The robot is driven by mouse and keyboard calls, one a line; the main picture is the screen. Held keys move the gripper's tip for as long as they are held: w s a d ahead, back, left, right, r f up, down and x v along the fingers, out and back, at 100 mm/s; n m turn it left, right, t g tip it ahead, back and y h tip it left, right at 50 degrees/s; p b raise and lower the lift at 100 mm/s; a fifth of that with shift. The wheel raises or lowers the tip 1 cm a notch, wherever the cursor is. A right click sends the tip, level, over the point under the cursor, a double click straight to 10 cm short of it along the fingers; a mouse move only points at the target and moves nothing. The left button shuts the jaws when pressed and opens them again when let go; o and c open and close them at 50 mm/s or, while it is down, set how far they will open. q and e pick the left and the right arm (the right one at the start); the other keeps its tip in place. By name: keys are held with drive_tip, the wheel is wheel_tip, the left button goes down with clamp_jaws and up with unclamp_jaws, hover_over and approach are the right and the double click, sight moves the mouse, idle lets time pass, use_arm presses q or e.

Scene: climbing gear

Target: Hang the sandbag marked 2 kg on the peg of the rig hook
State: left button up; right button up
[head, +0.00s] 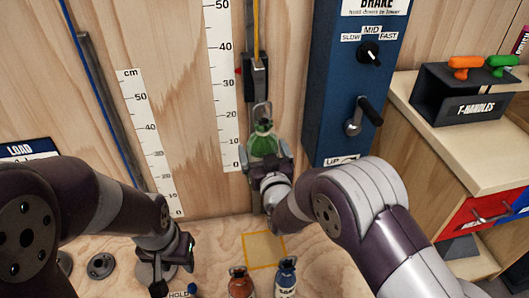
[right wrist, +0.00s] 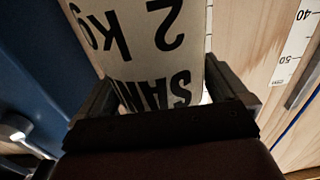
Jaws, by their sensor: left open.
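The green sandbag (head: 264,146) is upright against the rig board, just below the rig hook (head: 256,78). Its label reads "SAND 2 kg", upside down in the right wrist view (right wrist: 150,45). My right gripper (head: 268,172) is shut on this sandbag, with one finger at each side of it. The bag's top loop overlaps the grey lower part of the hook; I cannot tell whether it is on the peg. My left gripper (head: 173,284) is open and low at the front left, apart from the bag.
A red bag (head: 241,284) and a blue bag (head: 287,278) stand at the front of the bench, near a yellow square (head: 263,250). The blue brake box (head: 357,90) with its levers is right of the hook. A T-handle rack (head: 470,100) stands on the right cabinet.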

drive_tip(key=p+v, duration=0.2)
drive_tip(key=v, duration=0.9)
drive_tip(key=s+d+f+g+h, duration=0.1)
drive_tip(key=s+d+f+g, duration=0.2)
drive_tip(key=s+f+g, duration=0.7)
drive_tip(key=s+d+g+h, duration=0.2)
drive_tip(key=s+d+g, duration=0.3)
drive_tip(key=d+r+m+g+h, duration=0.1)
drive_tip(key=d+r+m, duration=0.2)
drive_tip(key=d+r, duration=0.45)
wheel_tip(320, 180, up, 25)
drive_tip(key=d+p, duration=0.1)
drive_tip(key=p, duration=2.6)
drive_tip(key=shift+s, duration=0.45)
